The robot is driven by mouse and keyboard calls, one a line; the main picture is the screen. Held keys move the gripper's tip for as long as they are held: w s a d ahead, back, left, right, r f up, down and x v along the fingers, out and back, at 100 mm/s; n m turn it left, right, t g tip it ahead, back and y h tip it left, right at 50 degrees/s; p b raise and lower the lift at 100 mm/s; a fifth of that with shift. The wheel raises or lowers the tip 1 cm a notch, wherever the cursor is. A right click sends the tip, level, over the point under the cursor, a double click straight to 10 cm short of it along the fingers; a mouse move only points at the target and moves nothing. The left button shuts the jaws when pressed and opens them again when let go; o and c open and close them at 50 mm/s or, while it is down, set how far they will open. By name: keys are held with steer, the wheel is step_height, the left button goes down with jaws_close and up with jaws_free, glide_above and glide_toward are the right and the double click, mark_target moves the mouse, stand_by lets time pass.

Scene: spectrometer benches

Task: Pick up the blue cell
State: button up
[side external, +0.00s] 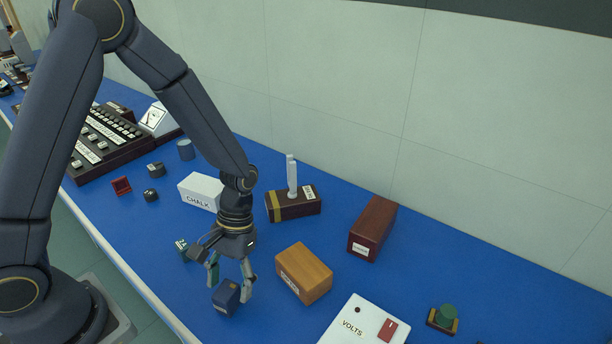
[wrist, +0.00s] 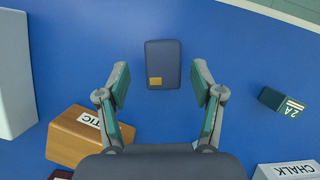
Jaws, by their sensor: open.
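The blue cell is a small dark blue block (side external: 226,297) on the blue bench top, near the bench's front edge in the side external view. In the wrist view the blue cell (wrist: 163,64) lies ahead of the fingertips, roughly midway between them, with a small yellow-orange patch at its lower left. My gripper (side external: 231,283) is open and empty, low over the bench by the block. In the wrist view my gripper (wrist: 160,84) has its teal-padded fingers spread wider than the block. I cannot tell the exact height gap.
A wooden box (side external: 304,274) stands right of the gripper, a white chalk box (side external: 200,191) behind it. A small teal block (side external: 182,247) lies to its left. A dark red box (side external: 372,230) and a white volts panel (side external: 358,322) are further right.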

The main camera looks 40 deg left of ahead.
mark_target(228, 287)
steer(key=x, duration=0.3)
steer(key=shift+s+a+f, duration=0.1)
steer(key=shift+a+f, duration=0.05)
steer(key=shift+f, duration=0.2)
jaws_close()
